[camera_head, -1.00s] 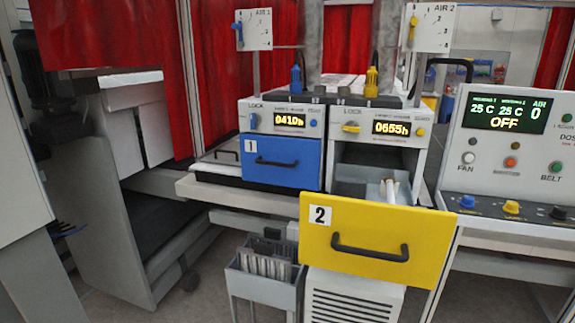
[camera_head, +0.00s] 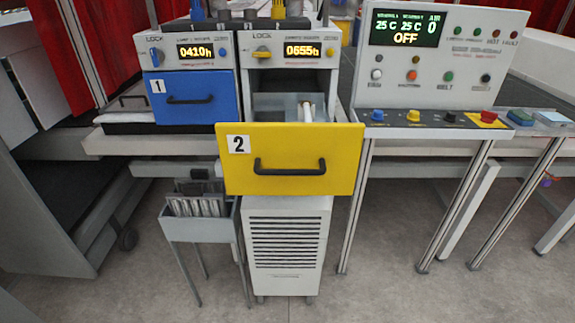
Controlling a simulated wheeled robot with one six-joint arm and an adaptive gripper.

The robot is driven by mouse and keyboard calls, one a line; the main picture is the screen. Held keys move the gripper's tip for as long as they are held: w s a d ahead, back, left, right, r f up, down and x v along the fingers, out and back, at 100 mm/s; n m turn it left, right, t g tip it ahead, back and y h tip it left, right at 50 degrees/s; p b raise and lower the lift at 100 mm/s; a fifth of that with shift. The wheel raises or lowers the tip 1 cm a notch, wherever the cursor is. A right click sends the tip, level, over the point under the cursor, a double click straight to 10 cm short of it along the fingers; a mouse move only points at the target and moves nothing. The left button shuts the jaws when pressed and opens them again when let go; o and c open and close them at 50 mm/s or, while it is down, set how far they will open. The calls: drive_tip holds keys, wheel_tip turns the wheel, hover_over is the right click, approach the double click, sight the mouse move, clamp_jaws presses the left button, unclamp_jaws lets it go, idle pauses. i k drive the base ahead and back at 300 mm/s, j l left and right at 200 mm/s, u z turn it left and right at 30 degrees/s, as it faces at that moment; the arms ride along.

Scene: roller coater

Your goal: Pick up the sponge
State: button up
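A small flat block (camera_head: 520,117), blue-green on top, lies on the light side table at the far right; it looks like a sponge. A paler blue-grey flat item (camera_head: 553,118) lies beside it, to its right, near the picture's edge. It is too small to tell exactly what this second item is. My gripper is not in view.
The yellow drawer 2 (camera_head: 300,180) stands pulled out, with white cylinders (camera_head: 305,112) inside. The blue drawer 1 (camera_head: 190,97) is shut. A control panel (camera_head: 440,60) stands left of the side table (camera_head: 540,130). A grey bin (camera_head: 195,225) stands below; the front floor (camera_head: 400,290) is clear.

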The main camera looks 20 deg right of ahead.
sight(519, 117)
drive_tip(key=z, duration=1.5)
